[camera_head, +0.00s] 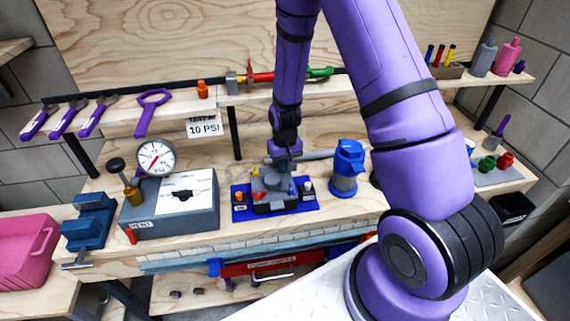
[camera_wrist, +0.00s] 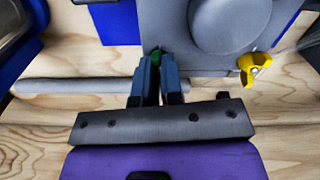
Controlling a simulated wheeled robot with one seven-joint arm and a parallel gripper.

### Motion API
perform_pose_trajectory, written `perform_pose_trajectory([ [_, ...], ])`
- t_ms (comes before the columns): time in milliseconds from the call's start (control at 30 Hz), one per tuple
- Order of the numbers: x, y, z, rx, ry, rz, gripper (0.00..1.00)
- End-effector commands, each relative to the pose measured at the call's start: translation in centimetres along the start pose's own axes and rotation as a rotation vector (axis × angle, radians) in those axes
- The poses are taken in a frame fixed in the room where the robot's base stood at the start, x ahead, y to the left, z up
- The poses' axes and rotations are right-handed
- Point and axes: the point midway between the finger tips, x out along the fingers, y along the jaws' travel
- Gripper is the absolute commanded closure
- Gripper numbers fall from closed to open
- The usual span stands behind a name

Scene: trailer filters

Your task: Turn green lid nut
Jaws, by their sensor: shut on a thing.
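My gripper (camera_wrist: 158,85) is shut on the green lid nut (camera_wrist: 157,54), which shows as a small green piece between the fingertips in the wrist view. Most of the nut is hidden by the fingers. The nut sits at the edge of a grey filter housing (camera_wrist: 205,58) with a round raised lid. A yellow wing nut (camera_wrist: 254,66) is at the right of the housing. In the head view my gripper (camera_head: 283,163) is at the back of the grey housing (camera_head: 272,184), which stands on a blue mat (camera_head: 305,204).
A grey box with a gauge (camera_head: 172,206) is to the left. A grey rod (camera_wrist: 75,86) lies behind the housing. A shelf (camera_head: 250,98) with tools runs along the back.

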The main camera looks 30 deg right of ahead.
Motion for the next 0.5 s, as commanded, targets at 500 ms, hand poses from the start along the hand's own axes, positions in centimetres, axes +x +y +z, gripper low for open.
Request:
perform_pose_trajectory([
  [500, -0.03, -0.01, -0.03, 0.180, 0.001, 0.000, 1.00],
])
